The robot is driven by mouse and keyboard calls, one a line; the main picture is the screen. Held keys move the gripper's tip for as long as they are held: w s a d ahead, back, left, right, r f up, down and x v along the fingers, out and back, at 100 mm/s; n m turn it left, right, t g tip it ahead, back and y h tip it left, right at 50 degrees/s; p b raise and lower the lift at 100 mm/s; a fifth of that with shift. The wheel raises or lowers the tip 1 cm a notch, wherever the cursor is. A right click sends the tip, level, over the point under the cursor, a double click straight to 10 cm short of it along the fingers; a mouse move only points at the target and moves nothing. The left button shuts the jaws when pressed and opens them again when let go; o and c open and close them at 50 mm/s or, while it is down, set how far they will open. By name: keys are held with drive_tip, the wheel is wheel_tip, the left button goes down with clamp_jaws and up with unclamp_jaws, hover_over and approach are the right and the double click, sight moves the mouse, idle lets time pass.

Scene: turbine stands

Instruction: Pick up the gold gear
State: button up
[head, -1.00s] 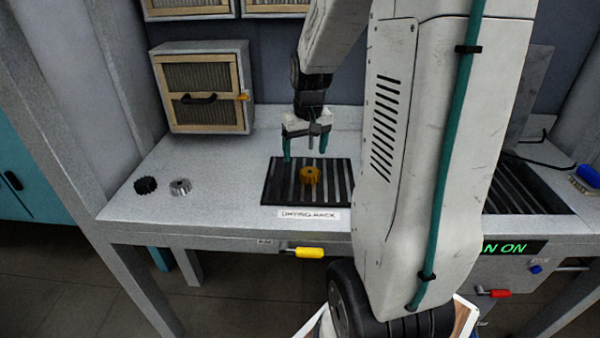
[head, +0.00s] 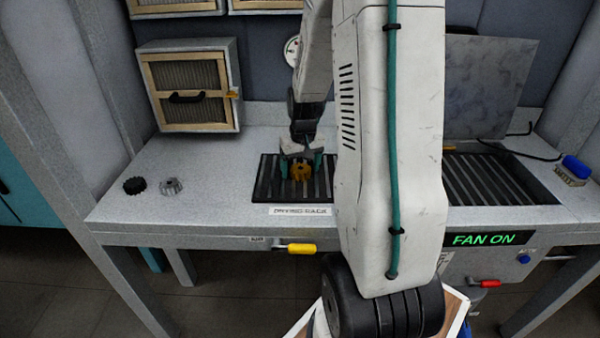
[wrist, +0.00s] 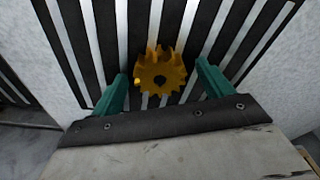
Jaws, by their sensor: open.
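The gold gear (head: 300,171) lies on the slatted drying rack (head: 262,190) on the workbench. It also shows in the wrist view (wrist: 160,72), resting on the dark and light slats. My gripper (head: 301,168) is low over the rack, with its green fingers on either side of the gear. In the wrist view my gripper (wrist: 160,85) is open, and the gear sits centred between and slightly beyond the fingertips. Gaps show between the gear and both fingers. My arm hides part of the rack's right side in the head view.
A black gear (head: 134,185) and a silver gear (head: 171,186) lie on the bench to the left. A filter cabinet (head: 188,87) stands behind them. A second slatted area (head: 485,180) and a blue-topped item (head: 577,168) are to the right. The bench's left front is clear.

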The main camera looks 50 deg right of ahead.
sight(300, 167)
drive_tip(key=c, duration=1.6)
drive_tip(key=shift+r, duration=0.15)
drive_tip(key=shift+r, duration=0.55)
wheel_tip(300, 167, up, 2)
drive_tip(key=shift+d+r, duration=0.1)
drive_tip(key=s, duration=0.5)
drive_tip(key=s+a+r, duration=0.1)
drive_tip(key=s, duration=0.4)
drive_tip(key=s+a, duration=0.1)
drive_tip(key=s, duration=0.5)
drive_tip(key=shift+r, duration=0.25)
